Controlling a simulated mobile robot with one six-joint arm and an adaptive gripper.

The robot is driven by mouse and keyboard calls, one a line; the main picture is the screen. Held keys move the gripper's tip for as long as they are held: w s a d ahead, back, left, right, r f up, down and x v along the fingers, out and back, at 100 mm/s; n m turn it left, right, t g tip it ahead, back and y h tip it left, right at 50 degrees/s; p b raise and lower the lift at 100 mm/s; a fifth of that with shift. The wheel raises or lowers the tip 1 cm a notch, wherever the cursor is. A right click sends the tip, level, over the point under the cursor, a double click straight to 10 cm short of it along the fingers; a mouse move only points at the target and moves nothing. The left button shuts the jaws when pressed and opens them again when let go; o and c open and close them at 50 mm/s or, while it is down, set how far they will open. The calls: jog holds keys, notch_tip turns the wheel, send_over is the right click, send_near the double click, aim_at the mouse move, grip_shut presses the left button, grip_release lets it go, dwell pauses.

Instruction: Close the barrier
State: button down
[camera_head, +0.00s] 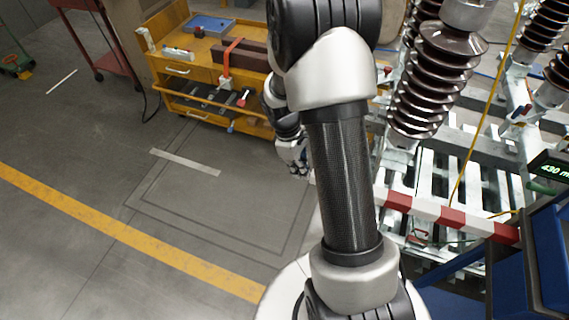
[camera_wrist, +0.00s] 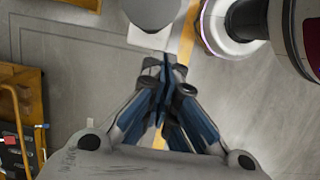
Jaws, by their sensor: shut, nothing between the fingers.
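The red-and-white striped barrier bar (camera_head: 430,209) runs across the front of the metal frames at the right in the head view. Its left part passes behind my arm, so that end is hidden. Its right end meets dark blue parts at the right. My gripper (camera_head: 303,172) is partly hidden behind my arm, pointing down above the grey floor, left of the visible bar and apart from it. In the wrist view my gripper (camera_wrist: 164,68) is shut and empty, with its blue-grey fingers together. I cannot make out the bar for certain in the wrist view.
A yellow tool cart (camera_head: 190,70) stands at the back, and part of it shows in the wrist view (camera_wrist: 20,110). Brown ribbed insulators (camera_head: 435,80) stand on metal frames at the right. The floor at the left, with a yellow line (camera_head: 120,232), is clear.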

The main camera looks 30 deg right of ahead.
aim_at(480, 229)
jog(key=s+d+p, duration=0.1)
jog(key=s+d, duration=0.5)
jog(key=s, duration=0.2)
jog(key=s+d, duration=0.6)
jog(key=s, duration=0.2)
jog(key=s+d+p, duration=0.1)
jog(key=s+d, duration=0.5)
jog(key=s, duration=0.2)
jog(key=shift+s+d+r+p, duration=0.1)
jog(key=shift+d+p, duration=0.2)
jog(key=shift+p, duration=0.05)
jog(key=s+d+p, duration=0.3)
jog(key=s+d, duration=0.1)
jog(key=s, duration=0.1)
jog(key=s+d+p, duration=0.2)
jog(key=s+d, duration=0.2)
jog(key=s, duration=0.1)
jog(key=s+d+p, duration=0.3)
jog(key=s+d, duration=0.1)
jog(key=s, duration=0.1)
jog(key=shift+s+d+p, duration=0.3)
jog(key=shift+s+p, duration=0.05)
jog(key=shift+s, duration=0.05)
